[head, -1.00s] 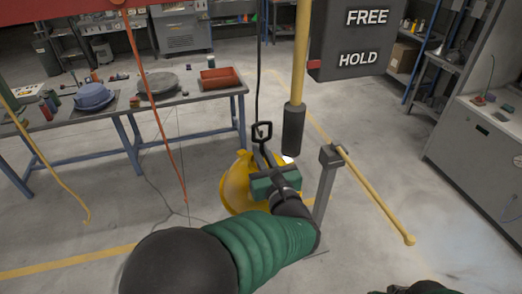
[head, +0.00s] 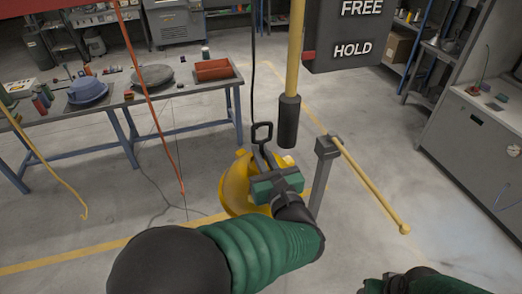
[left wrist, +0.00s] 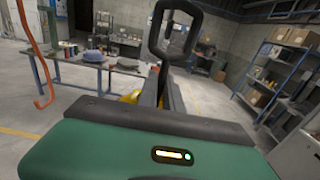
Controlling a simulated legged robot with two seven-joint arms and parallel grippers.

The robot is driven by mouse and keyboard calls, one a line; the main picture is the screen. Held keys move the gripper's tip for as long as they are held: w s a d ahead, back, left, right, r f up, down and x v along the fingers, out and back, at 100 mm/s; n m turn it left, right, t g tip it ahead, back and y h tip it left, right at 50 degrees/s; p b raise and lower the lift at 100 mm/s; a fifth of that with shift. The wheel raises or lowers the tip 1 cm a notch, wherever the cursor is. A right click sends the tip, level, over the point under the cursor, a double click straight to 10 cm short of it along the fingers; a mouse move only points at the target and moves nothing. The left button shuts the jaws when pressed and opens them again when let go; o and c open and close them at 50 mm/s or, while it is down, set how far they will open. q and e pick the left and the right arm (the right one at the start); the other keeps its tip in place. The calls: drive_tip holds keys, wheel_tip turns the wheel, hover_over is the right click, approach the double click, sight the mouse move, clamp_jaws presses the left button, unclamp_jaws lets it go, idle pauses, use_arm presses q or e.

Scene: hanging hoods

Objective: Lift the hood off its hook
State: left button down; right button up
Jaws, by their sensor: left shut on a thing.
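The yellow hood (head: 233,187) hangs in the middle of the head view, partly hidden behind my left gripper (head: 262,160). A dark loop (head: 261,132) stands above the hood, beside a thin black line (head: 253,90) coming down from above. My left gripper is shut at the dark stem below the loop. In the left wrist view the loop (left wrist: 172,35) rises above the fingers, and a bit of yellow hood (left wrist: 130,97) shows behind them. I cannot make out the hook's tip or whether it touches the loop. My right gripper is not seen; only part of my right arm shows.
A yellow pole with a dark end (head: 288,120) hangs just right of the hood. A grey post (head: 326,165) with a yellow bar (head: 370,185) stands farther right. A FREE/HOLD sign (head: 355,35) hangs above. A workbench (head: 190,92) stands at the left. Orange (head: 150,100) and yellow lines hang there.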

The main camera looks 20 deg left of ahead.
use_arm(q)
drive_tip(key=p+v, duration=0.1)
drive_tip(key=v, duration=0.8)
drive_tip(key=shift+s+d+r, duration=0.15)
drive_tip(key=shift+r, duration=0.1)
